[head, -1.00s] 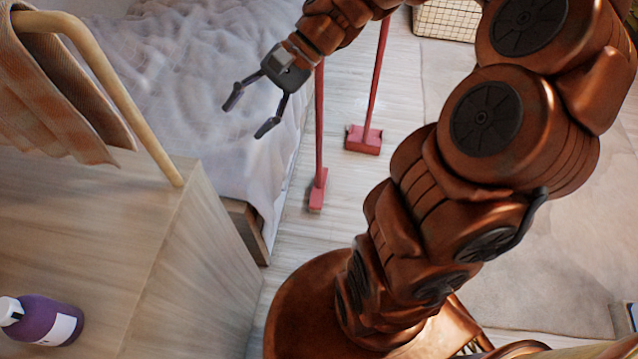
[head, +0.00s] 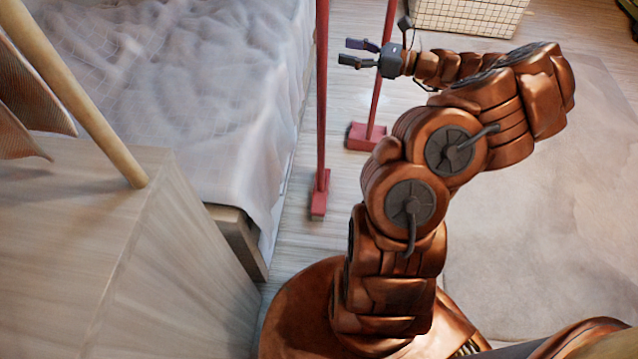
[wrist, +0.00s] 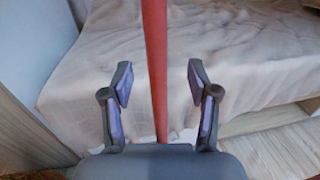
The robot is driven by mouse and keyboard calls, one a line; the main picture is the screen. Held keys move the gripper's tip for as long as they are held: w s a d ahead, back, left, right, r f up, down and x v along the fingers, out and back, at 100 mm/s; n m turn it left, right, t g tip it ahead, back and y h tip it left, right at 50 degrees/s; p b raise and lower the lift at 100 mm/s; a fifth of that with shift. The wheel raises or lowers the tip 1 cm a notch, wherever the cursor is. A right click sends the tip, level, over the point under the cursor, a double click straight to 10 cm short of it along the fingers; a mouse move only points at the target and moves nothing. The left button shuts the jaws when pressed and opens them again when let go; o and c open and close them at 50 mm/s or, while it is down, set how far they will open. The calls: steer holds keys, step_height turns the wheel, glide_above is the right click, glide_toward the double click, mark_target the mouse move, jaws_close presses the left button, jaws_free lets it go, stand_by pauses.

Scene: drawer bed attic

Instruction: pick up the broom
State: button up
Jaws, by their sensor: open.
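The broom (head: 321,110) stands upright beside the bed, with a long red handle and a narrow red head on the floor. My gripper (head: 350,52) is to the right of its handle in the head view, fingers pointing left towards it, open and empty. In the wrist view, the red handle (wrist: 155,50) runs down the middle of the picture, lined up between the spread fingers of my gripper (wrist: 159,82). The handle looks a little beyond the fingertips; contact is not visible. The handle's top is out of view.
A second red-handled tool with a wider, boxy head (head: 366,136) stands behind, to the right. The bed (head: 210,90) is on the left, a wooden cabinet (head: 90,220) at front left. A wicker basket (head: 470,17) is at the back. The rug (head: 540,220) on the right is clear.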

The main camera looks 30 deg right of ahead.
mark_target(322, 45)
steer(key=b+x, duration=0.1)
steer(key=x, duration=0.2)
steer(key=b+x, duration=0.1)
steer(key=x, duration=0.3)
steer(key=shift+a+r, duration=0.2)
steer(key=shift+r, duration=0.05)
jaws_close()
stand_by(0.4)
